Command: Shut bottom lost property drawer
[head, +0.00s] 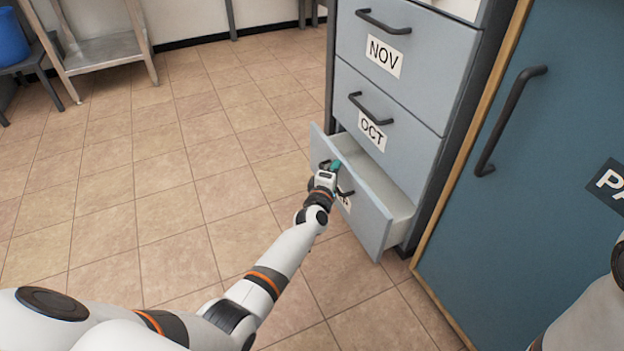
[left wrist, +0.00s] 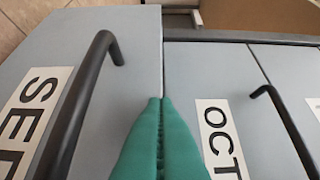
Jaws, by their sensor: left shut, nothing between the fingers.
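The bottom drawer (head: 372,215) of the grey cabinet stands pulled out, with its pale inside showing behind the front. Its dark handle and label are partly hidden by my left gripper (head: 335,166) in the head view. In the left wrist view the bottom drawer's front (left wrist: 130,60) shows its dark bar handle (left wrist: 80,105) and a partly cut-off label beginning "SE" (left wrist: 35,110). My left gripper's teal fingers (left wrist: 160,102) are shut and empty, near the drawer's upper edge beside the handle. I cannot tell if they touch it. My right gripper is out of view.
The OCT drawer (head: 398,152) and NOV drawer (head: 425,50) above are closed, with protruding handles. A blue door (head: 540,190) with a dark handle stands to the right. A metal table (head: 105,48) and blue bin (head: 10,38) are far left. The tiled floor left of the cabinet is clear.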

